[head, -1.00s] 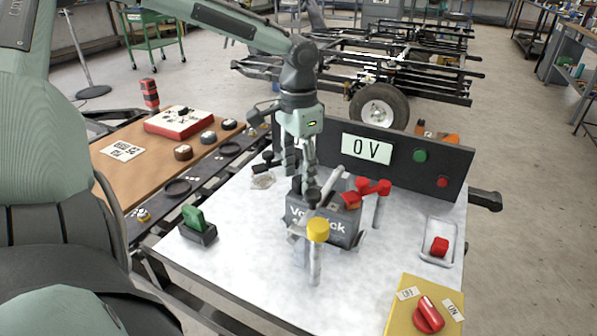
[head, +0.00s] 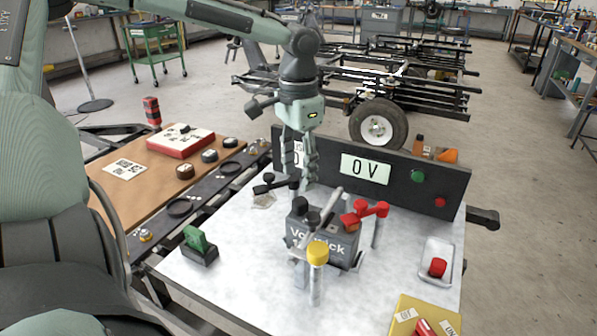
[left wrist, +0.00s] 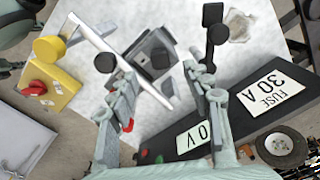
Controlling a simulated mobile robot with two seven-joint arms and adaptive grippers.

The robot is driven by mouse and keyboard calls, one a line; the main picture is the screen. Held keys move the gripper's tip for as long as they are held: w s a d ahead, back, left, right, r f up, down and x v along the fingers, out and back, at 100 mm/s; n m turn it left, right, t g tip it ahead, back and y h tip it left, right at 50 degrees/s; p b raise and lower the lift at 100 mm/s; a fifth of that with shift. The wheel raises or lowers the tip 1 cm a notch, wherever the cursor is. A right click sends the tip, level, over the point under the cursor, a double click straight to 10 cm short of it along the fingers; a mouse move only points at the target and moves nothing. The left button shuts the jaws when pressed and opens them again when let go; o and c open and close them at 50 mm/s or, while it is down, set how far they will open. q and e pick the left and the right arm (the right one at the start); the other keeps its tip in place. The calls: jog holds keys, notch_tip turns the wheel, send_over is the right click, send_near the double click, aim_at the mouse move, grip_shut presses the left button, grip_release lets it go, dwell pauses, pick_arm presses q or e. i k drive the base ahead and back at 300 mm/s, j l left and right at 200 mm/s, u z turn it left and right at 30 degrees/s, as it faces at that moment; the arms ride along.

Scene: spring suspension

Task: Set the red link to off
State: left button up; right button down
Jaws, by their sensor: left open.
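The red link (head: 370,211), a short red bar with round ends, sits at the right of the grey battery (head: 318,240). One end is by the battery top and the other is on a grey post. My left gripper (head: 304,185) is open and empty, pointing down above the bench behind the battery, left of the red link and apart from it. In the left wrist view its two fingers (left wrist: 160,75) stand wide apart. A bit of red shows behind one finger there; I cannot tell if it is the link. My right gripper is not in view.
A black link (head: 276,184) lies left of the battery. A silver bar crosses the battery, near a yellow-topped post (head: 317,253). A black panel (head: 405,180) reading 0 V stands behind. A yellow switch box (head: 412,312) is at the front right.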

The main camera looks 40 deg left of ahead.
aim_at(365, 211)
jog(key=k, duration=1)
